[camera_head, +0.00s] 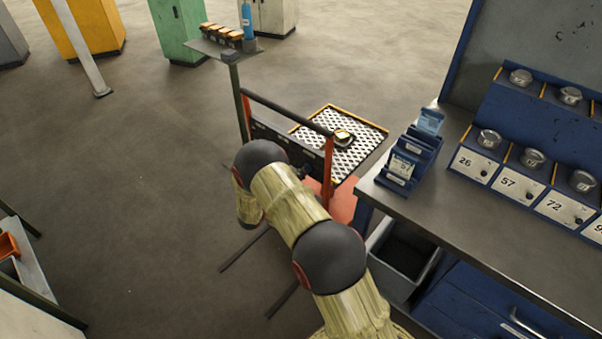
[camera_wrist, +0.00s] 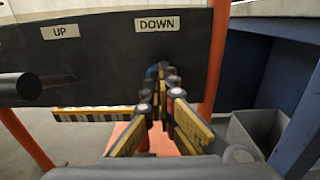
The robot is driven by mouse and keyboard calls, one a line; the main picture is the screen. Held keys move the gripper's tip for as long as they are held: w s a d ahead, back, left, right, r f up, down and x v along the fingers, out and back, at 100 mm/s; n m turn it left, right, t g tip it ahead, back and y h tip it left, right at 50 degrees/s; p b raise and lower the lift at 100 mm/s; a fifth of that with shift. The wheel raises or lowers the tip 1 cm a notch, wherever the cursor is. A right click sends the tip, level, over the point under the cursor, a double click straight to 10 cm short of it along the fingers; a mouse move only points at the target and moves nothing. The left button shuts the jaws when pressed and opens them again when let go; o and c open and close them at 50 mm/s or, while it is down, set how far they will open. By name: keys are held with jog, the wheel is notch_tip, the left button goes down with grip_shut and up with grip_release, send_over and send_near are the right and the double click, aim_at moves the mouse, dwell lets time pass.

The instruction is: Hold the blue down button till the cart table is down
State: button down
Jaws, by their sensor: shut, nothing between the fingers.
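The cart's dark control panel (camera_wrist: 100,60) fills the upper wrist view, with an UP label (camera_wrist: 60,32) on the left and a DOWN label (camera_wrist: 160,23) on the right. The blue down button (camera_wrist: 152,72) sits below the DOWN label, mostly hidden by my fingertips. My gripper (camera_wrist: 163,78) is shut and empty, its tips at the button; whether they press it I cannot tell. The cart table (camera_head: 367,127) is a patterned plate with yellow edges, beyond the orange cart frame, and a small object (camera_head: 342,137) lies on it. My arm hides the gripper in the head view.
A workbench (camera_head: 440,215) with a blue card holder (camera_head: 412,160) and numbered bins stands right of the cart. A grey bin (camera_head: 403,265) is under it. A dark round handle (camera_wrist: 20,87) juts from the panel's left. Floor on the left is mostly clear.

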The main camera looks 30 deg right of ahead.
jog(key=shift+d, duration=0.35)
jog(key=p+v, duration=0.3)
jog(key=v, duration=1.1)
jog(key=shift+a, duration=0.35)
